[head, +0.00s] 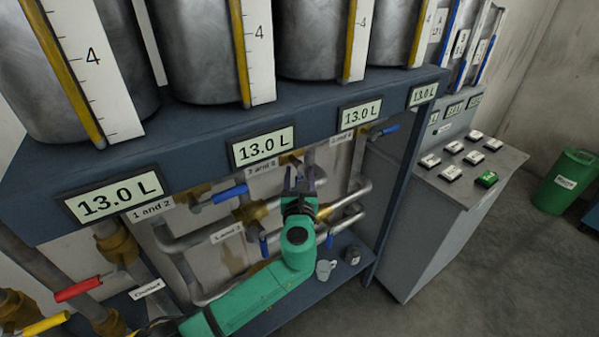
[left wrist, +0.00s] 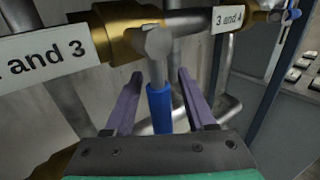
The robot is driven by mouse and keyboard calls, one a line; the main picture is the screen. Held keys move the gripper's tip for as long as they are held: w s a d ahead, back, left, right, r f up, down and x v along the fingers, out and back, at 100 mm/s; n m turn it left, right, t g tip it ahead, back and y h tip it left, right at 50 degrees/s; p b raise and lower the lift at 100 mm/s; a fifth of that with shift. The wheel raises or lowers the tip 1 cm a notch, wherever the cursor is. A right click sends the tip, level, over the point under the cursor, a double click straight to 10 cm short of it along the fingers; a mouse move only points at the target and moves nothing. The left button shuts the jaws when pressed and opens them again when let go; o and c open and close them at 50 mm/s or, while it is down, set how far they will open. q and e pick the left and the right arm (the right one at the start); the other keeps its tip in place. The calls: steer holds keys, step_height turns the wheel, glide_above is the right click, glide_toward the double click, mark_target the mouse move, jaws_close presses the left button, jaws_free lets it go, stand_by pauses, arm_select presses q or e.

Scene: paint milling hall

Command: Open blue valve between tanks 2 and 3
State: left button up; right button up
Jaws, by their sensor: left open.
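The valve between tanks 2 and 3 has a brass body (left wrist: 118,32) on a pipe, beside a white label (left wrist: 45,60) whose visible end reads "and 3". The head view shows the "2 and 3" label (head: 261,166). The blue handle (left wrist: 160,108) hangs from a metal stem, pointing across the pipe toward my wrist. My left gripper (head: 301,173) is open, its purple fingers on either side of the handle with gaps both sides, as the left wrist view (left wrist: 158,74) shows. In the head view the gripper hides this handle. My right gripper is out of view.
Blue handles (head: 230,195) (head: 388,129) stand along the pipes at either side; others (head: 263,246) hang lower. A red handle (head: 77,289) and yellow handle (head: 45,325) are at lower left. A mug (head: 325,269) sits on the bottom shelf. A button console (head: 408,220) stands right.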

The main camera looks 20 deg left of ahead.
arm_select(q)
jaws_close()
stand_by(1.4)
